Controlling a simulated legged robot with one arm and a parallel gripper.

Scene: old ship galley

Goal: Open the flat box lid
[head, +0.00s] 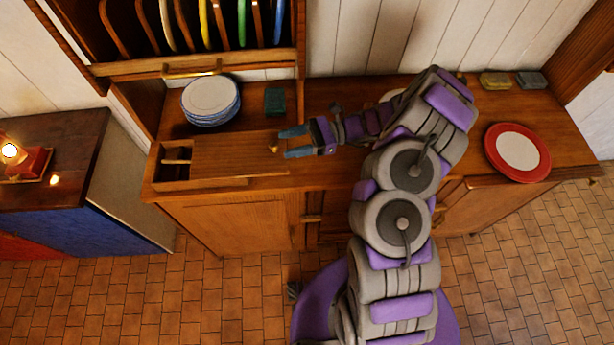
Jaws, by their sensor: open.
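The flat box (216,183) lies on the wooden counter at the left. Its wooden lid (235,158) covers most of it. An open gap at the box's left end shows a light stick-like thing inside. A small brass-coloured knob (273,149) sits at the lid's right end. My gripper (282,143) comes in from the right with its blue fingers pointing left, open around or just above the knob. I cannot tell whether the fingers touch it. Nothing is seen held.
A stack of plates (210,98) and a dark green block (275,101) stand behind the box. A plate rack (200,68) hangs above. A red-rimmed plate (517,151) and two sponge-like blocks (495,81) are at the right. A lit lamp (12,152) stands on the left cabinet.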

